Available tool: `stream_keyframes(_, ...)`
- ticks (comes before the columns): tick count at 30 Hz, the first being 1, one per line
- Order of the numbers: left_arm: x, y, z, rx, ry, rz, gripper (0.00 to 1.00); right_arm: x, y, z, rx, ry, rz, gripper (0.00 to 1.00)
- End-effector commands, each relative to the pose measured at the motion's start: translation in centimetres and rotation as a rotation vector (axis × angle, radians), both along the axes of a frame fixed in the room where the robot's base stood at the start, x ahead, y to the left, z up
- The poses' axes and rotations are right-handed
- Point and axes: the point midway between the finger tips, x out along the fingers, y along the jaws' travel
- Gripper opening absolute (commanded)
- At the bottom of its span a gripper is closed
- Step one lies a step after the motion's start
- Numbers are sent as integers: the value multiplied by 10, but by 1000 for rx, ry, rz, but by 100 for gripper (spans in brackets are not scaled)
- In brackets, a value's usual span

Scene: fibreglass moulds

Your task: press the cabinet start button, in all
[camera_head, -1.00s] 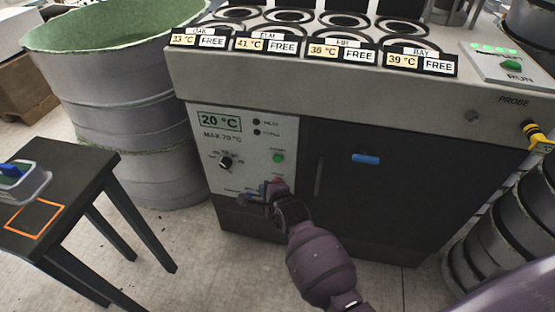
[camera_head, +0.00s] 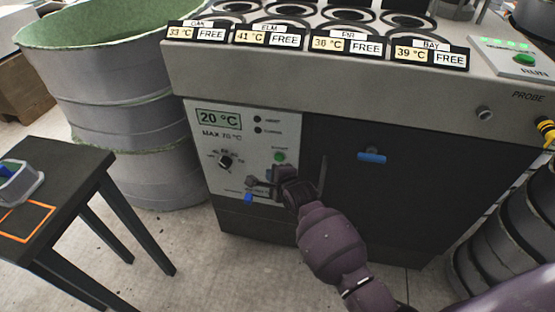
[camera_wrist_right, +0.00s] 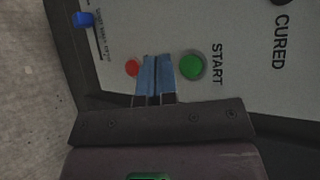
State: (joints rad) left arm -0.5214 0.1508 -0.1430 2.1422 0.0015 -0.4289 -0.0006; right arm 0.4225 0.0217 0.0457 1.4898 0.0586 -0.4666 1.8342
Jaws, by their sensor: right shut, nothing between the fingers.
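The cabinet (camera_head: 400,200) has a pale control panel (camera_head: 207,147) on its front left. The green start button (camera_head: 280,156) is on the panel's right side; in the right wrist view the green button (camera_wrist_right: 192,66) sits beside the word START. My right gripper (camera_head: 268,179) is at the panel, just below the green button. In the right wrist view its shut, empty blue fingertips (camera_wrist_right: 155,62) lie between the green button and a red button (camera_wrist_right: 132,68). I cannot tell whether the fingertips touch the panel. The red button is hidden in the head view. My left gripper is out of view.
The panel has a 20 °C display (camera_head: 219,119), a black knob (camera_head: 225,161) and a blue slider (camera_head: 248,198). Labelled round wells line the cabinet top, with a RUN switch (camera_head: 525,59) at right. A dark table (camera_head: 75,165) and a large drum (camera_head: 120,90) stand at left.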

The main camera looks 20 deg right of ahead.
Motion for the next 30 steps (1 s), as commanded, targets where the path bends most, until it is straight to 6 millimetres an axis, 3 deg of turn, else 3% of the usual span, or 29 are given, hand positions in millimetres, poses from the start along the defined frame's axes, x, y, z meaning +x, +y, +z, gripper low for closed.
stream_keyframes(9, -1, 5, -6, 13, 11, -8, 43, 21, -14, 0, 0, 1, 0, 0)
stream_keyframes(30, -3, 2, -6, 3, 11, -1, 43, 24, -16, 0, 0, 0, 0, 0)
